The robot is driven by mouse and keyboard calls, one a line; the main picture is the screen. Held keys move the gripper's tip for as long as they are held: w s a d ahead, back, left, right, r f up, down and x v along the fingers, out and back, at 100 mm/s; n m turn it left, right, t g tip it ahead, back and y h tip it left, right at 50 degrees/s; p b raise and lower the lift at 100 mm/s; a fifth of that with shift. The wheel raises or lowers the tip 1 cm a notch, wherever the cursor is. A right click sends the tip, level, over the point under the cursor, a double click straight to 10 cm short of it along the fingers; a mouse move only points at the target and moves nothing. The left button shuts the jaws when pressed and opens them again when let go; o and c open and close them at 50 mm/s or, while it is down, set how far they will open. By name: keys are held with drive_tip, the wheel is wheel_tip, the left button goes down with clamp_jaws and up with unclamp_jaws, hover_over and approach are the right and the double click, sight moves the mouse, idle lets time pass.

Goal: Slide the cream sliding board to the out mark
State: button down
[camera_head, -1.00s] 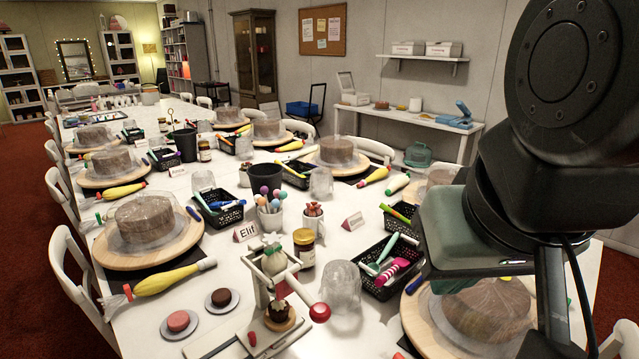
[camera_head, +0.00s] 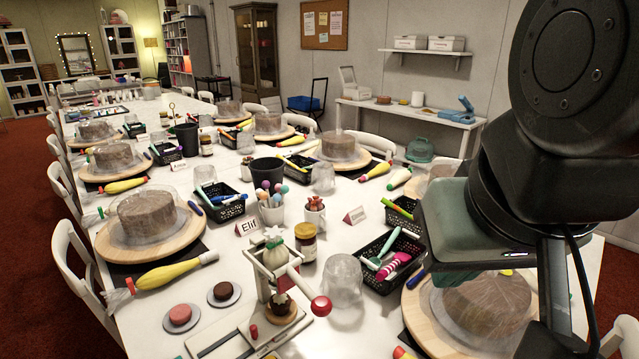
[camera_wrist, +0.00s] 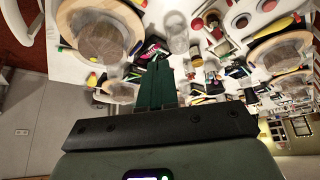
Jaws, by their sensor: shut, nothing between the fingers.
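The cream sliding board (camera_head: 216,343) lies at the front of the table, partly cut off by the bottom edge of the head view. It has a small red knob (camera_head: 254,332). At its right end a dark chocolate-topped cake (camera_head: 283,305) sits under a stand (camera_head: 262,271) with a cream piping bag and a red-ball lever (camera_head: 320,306). I cannot make out the out mark. My gripper is at the right of the head view, well to the right of the board, its fingertips not clear there. In the wrist view its dark green fingers (camera_wrist: 160,72) are together and empty.
A clear upturned cup (camera_head: 342,280), a brown jar (camera_head: 306,242) and a black basket of tools (camera_head: 392,260) stand between the stand and my arm. A domed cake (camera_head: 487,302) is below my arm. Two small cakes on plates (camera_head: 180,317) lie left of the stand.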

drive_tip(key=c, duration=1.7)
unclamp_jaws()
drive_tip(key=o, duration=0.3)
drive_tip(key=shift+w+a, duration=0.15)
drive_tip(key=shift+w, duration=0.25)
drive_tip(key=o, duration=0.4)
drive_tip(key=w+a+m, duration=0.1)
drive_tip(key=w+a, duration=0.1)
drive_tip(key=w, duration=0.1)
drive_tip(key=w+a+f+m+g, duration=0.1)
drive_tip(key=w, duration=0.3)
drive_tip(key=w+a+f+m, duration=0.1)
drive_tip(key=w+a, duration=0.1)
drive_tip(key=w, duration=0.1)
drive_tip(key=shift+w+a+g+y, duration=0.25)
drive_tip(key=shift+a+g+y, duration=0.05)
drive_tip(key=shift+g, duration=0.1)
drive_tip(key=shift+c, duration=0.2)
drive_tip(key=m+g+h, duration=0.2)
drive_tip(key=m, duration=0.4)
hover_over(252, 328)
wheel_tip(252, 328, down, 28)
wheel_tip(252, 328, down, 10)
drive_tip(key=shift+s+r, duration=0.1)
drive_tip(key=shift+a+r, duration=0.1)
clamp_jaws()
